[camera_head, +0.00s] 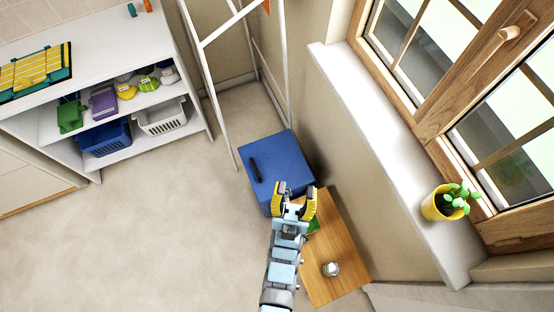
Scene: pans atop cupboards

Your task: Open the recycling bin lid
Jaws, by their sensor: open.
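The recycling bin is most likely the blue box (279,157) standing on the floor against the wall. Its flat blue top looks shut and has a black handle strip (255,169) near its left edge. My gripper (294,188) has yellow fingers that are spread apart with nothing between them. It shows over the front right part of the blue box, to the right of and below the black strip in the picture. Its height above the box is hard to tell. My gripper and wrist hide part of the box's front edge.
A wooden table (343,247) with a small glass (331,268) stands beside the box. A green thing (313,225) is partly hidden by my wrist. A white frame (217,105) stands behind the box. White shelves (190,105) hold baskets at the left. The floor left of the box is clear.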

